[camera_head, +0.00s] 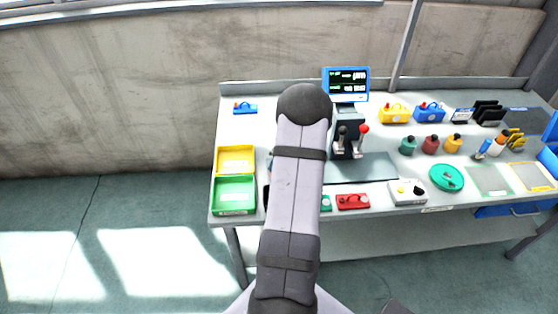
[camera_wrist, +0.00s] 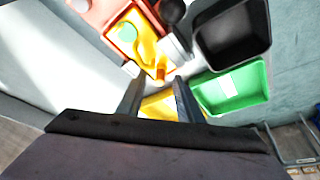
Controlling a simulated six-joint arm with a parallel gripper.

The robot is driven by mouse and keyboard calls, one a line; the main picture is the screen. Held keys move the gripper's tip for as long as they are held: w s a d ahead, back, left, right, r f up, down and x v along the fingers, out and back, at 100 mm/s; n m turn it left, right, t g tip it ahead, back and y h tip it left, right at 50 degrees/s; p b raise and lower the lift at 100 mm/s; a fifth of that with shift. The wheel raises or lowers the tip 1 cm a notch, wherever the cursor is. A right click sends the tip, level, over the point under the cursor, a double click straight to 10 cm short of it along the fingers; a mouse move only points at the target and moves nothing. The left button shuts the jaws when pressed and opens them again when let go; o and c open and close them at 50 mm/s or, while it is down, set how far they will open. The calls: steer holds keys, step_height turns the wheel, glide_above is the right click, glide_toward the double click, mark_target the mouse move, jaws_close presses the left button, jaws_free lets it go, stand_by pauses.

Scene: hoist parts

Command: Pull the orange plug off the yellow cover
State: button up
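In the wrist view, my gripper (camera_wrist: 159,88) points at the bench with its two dark fingers apart and nothing seen between them. Just beyond the fingertips is a small orange piece (camera_wrist: 162,72), which looks like the orange plug. It is at the near end of a long yellow piece (camera_wrist: 147,48), which may be the yellow cover; their exact fit is too small to tell. The fingers look apart from the orange piece. In the head view, my arm hides the gripper and this part of the bench.
A green tray (camera_wrist: 232,88) and a black tray (camera_wrist: 233,36) lie right of the fingers in the wrist view. A red tray (camera_wrist: 108,34) is at upper left. The head view shows a yellow tray (camera_head: 236,160), a monitor (camera_head: 346,84) and several parts on the bench.

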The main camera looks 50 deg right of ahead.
jaws_close()
steer(key=shift+r+p, duration=1.5)
steer(key=shift+r, duration=1.5)
